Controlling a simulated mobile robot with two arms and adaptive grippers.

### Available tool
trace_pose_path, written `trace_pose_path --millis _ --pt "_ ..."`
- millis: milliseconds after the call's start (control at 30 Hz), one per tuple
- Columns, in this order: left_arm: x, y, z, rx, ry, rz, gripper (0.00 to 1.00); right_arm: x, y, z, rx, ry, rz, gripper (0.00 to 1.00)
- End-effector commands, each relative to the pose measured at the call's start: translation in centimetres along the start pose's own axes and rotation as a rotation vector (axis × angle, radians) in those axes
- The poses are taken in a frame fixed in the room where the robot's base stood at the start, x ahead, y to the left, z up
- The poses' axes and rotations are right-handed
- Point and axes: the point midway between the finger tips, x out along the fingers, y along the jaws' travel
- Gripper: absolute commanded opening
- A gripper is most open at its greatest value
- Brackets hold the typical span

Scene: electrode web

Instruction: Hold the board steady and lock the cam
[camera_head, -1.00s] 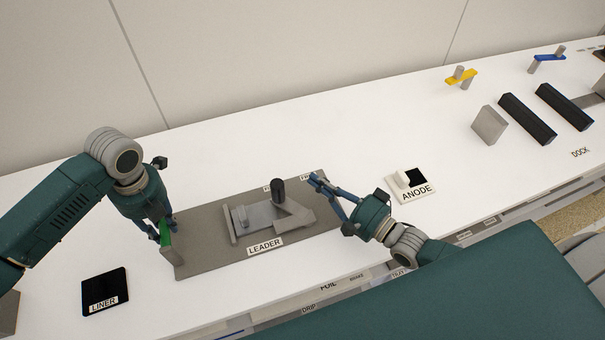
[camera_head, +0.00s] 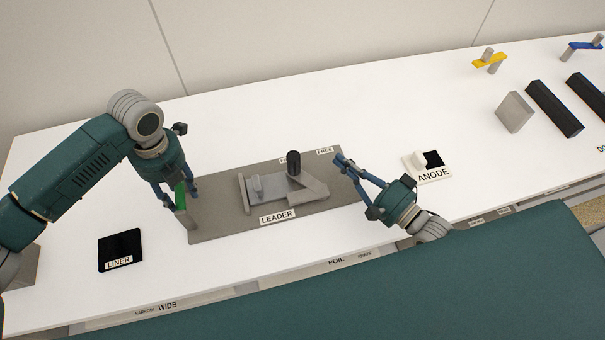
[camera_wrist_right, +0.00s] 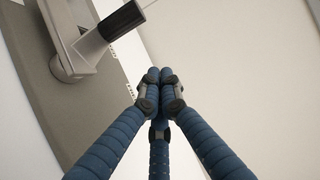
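The grey board marked LEADER (camera_head: 225,225) lies flat on the white table. On it sits a light grey clamp (camera_head: 310,193) with an upright black cam knob (camera_head: 293,162). The knob stands by the left of two labels at the board's back edge; the right one seems to read FREE. A green-topped upright tab (camera_head: 181,198) stands at the board's left end. My left gripper (camera_head: 181,202) has its fingers on either side of this tab; whether they touch it is unclear. My right gripper (camera_head: 340,158) is shut and empty at the board's right edge, apart from the knob (camera_wrist_right: 120,20).
A black LINER pad (camera_head: 120,247) lies front left. A white ANODE plate (camera_head: 436,177) lies right of my right gripper. A grey block (camera_head: 514,112), black bars (camera_head: 554,108) and yellow (camera_head: 490,62) and blue (camera_head: 586,46) levers stand further right. The table behind the board is clear.

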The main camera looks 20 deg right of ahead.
Motion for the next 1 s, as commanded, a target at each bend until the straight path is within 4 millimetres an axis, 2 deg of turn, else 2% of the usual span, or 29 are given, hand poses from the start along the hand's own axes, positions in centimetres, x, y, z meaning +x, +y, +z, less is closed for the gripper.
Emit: trace_pose_path --millis 233,367,467,800,1000 --pt "0.2 0.4 0.0 -0.006 0.002 0.012 0.48 0.0 0.0 0.0 0.000 0.000 0.000 0.00" --pt "-0.4 0.4 0.1 -0.007 -0.002 0.010 0.48 0.0 0.0 0.0 0.000 0.000 0.000 0.00" --pt "-1.6 0.3 0.2 -0.006 -0.004 0.008 0.48 0.0 0.0 0.0 0.000 0.000 0.000 0.00" --pt "-8.8 0.1 0.3 -0.004 -0.006 0.003 0.48 0.0 0.0 0.0 0.000 0.000 0.000 0.00" --pt "-11.4 0.1 0.3 -0.004 -0.004 0.003 0.48 0.0 0.0 0.0 0.000 0.000 0.000 0.00"
